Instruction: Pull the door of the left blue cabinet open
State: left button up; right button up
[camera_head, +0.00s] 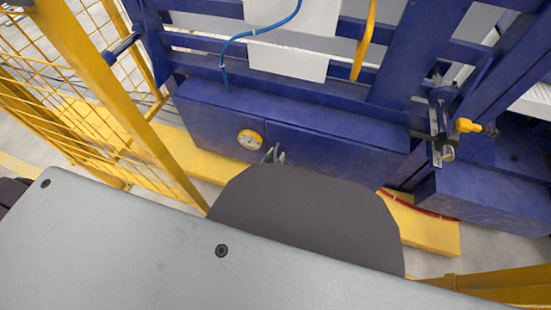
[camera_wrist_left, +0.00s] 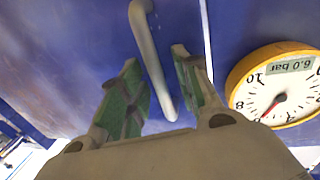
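The left blue cabinet (camera_head: 340,148) is a long low box with a vertical seam in its front; its door looks shut. In the left wrist view a grey bar handle (camera_wrist_left: 149,52) stands on the blue door face (camera_wrist_left: 70,50). My left gripper (camera_wrist_left: 158,80) is open, with its green-padded fingers on either side of the handle and visible gaps to it. Whether the handle lies fully between the pads in depth is unclear. In the head view only the tip of this gripper (camera_head: 273,154) shows at the cabinet front. My right gripper is not in view.
A round yellow-rimmed gauge (camera_head: 249,140) sits on the cabinet front beside the seam, close to the fingers in the wrist view (camera_wrist_left: 280,88). A yellow mesh fence (camera_head: 100,75) stands at left. Another blue cabinet (camera_head: 487,198) and a yellow floor beam (camera_head: 425,228) are at right.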

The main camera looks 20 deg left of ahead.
pick_arm(q)
jog(key=shift+w, duration=0.1)
grip_shut()
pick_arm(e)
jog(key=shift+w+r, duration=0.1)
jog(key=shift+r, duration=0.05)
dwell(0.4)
